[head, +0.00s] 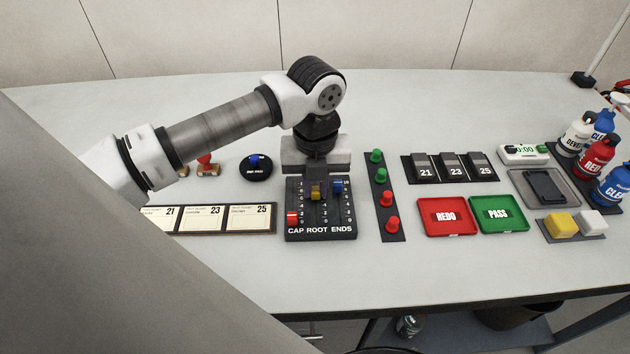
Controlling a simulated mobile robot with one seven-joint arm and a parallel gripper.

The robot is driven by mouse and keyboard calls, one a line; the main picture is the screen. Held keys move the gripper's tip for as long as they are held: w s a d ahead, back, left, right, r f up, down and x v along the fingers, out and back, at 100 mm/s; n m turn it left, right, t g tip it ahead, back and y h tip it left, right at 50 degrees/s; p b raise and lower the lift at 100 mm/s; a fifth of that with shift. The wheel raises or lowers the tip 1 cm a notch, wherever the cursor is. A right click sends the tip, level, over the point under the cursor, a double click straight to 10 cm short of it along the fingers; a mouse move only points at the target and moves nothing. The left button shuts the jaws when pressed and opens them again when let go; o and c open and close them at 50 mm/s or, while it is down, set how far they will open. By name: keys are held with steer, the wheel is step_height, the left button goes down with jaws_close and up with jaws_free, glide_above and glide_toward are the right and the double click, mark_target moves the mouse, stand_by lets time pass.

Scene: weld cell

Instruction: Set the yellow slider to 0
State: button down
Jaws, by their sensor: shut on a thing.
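The slider panel (345,233) is a black board with three slots and white scale marks, labelled CAP, ROOT and ENDS. The yellow slider (317,194) is in the middle slot, above ROOT, in the upper part of its travel. The red slider (292,218) is low in the left slot. The blue slider (337,187) is high in the right slot. My gripper (316,184) points down over the far end of the panel and is shut on the yellow slider. Its wide grey body hides the panel's top edge, and the fingertips are hard to make out.
Right of the panel is a strip of green and red buttons (390,226). Left are numbered cards (250,218) and a round black pad with a blue knob (256,168). Further right are the red REDO tray (447,232) and green PASS tray (499,229). The table front is clear.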

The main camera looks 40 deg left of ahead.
mark_target(317, 224)
steer(key=s+d+b, duration=0.1)
steer(key=s+d, duration=0.2)
steer(key=s, duration=0.1)
steer(key=shift+s+d+b, duration=0.35)
steer(key=shift+s, duration=0.05)
steer(key=c, duration=1.4)
jaws_free()
steer(key=shift+s, duration=0.1)
steer(key=shift+o, duration=0.2)
steer(key=shift+r, duration=0.3)
step_height(317, 224, up, 13)
steer(key=b, duration=0.1)
steer(key=shift+r, duration=0.15)
